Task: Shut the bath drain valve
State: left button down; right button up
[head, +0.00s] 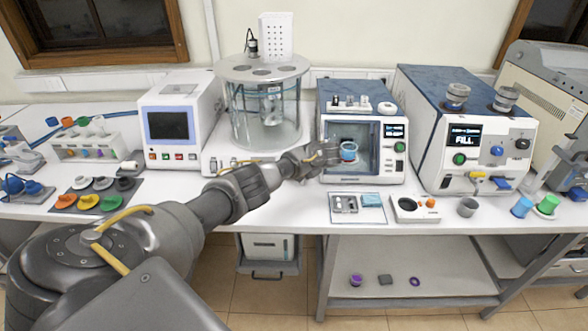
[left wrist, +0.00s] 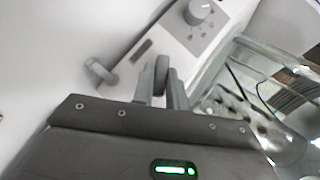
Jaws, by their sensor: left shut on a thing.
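The bath is a clear glass cylinder (head: 268,112) under a round grey lid, on a white base at the back of the bench. My left gripper (head: 322,156) is at the right of this base, in front of the neighbouring instrument. In the left wrist view its two fingers (left wrist: 162,88) are shut on a grey upright handle (left wrist: 161,68), which appears to be the drain valve's. The valve body is hidden, so its turned position cannot be told. The bath's glass (left wrist: 285,95) shows at the right there. My right gripper is not in view.
A blue-topped instrument (head: 361,170) with a window stands right beside my left gripper. A white instrument (head: 178,122) with a dark screen is left of the bath. In the wrist view, a knob (left wrist: 198,12) and a small grey fitting (left wrist: 100,73) are close by.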

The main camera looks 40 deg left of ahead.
pick_arm(q)
jog(key=m+y+b, duration=0.1)
jog(key=m+y, duration=0.1)
jog(key=shift+d+f+m+t, duration=0.1)
jog(key=shift+f+m+t, duration=0.05)
jog(key=shift+m+t, duration=0.2)
jog(key=shift+m+t+y+b, duration=0.25)
jog(key=shift+m+y+b, duration=0.4)
jog(key=shift+m, duration=0.4)
jog(key=shift+y, duration=0.25)
jog(key=c, duration=1.4)
grip_release()
jog(key=shift+d, duration=0.1)
